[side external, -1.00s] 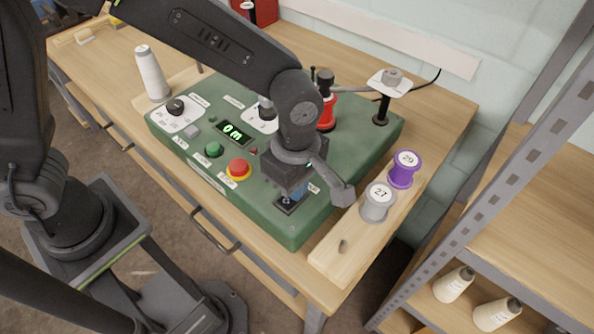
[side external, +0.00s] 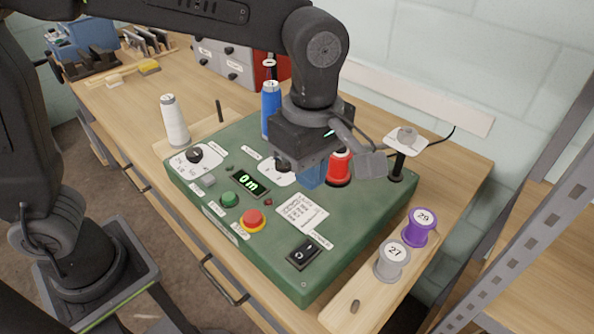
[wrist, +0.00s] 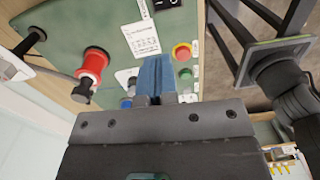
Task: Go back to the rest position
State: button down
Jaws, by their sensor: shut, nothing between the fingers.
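My gripper (side external: 312,176) hangs above the far middle part of the green machine panel (side external: 262,262), with its blue fingers shut and nothing between them. In the wrist view the blue fingers (wrist: 155,76) sit side by side, pointing toward the panel. The panel carries a black rocker switch (side external: 303,253), a red stop button (side external: 253,219), a green button (side external: 229,199) and a display (side external: 250,183) reading 0 m. A red spool (side external: 339,167) stands on the panel just right of my gripper. My gripper partly hides a black knob (side external: 283,164).
A blue cone (side external: 271,110) stands behind the panel's left part, near my forearm. A white cone (side external: 174,122) is at the left. A guide post (side external: 399,160), a purple spool (side external: 419,227) and a grey spool (side external: 391,261) are at the right.

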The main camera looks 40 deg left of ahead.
jog(key=s+a+m+t, duration=0.3)
jog(key=s+a+m, duration=0.2)
jog(key=a+m, duration=0.3)
jog(key=s+a+r+m+t, duration=0.1)
jog(key=s+a+m+t, duration=0.2)
jog(key=a+m, duration=0.6)
jog(key=s+a, duration=0.2)
jog(key=a, duration=0.1)
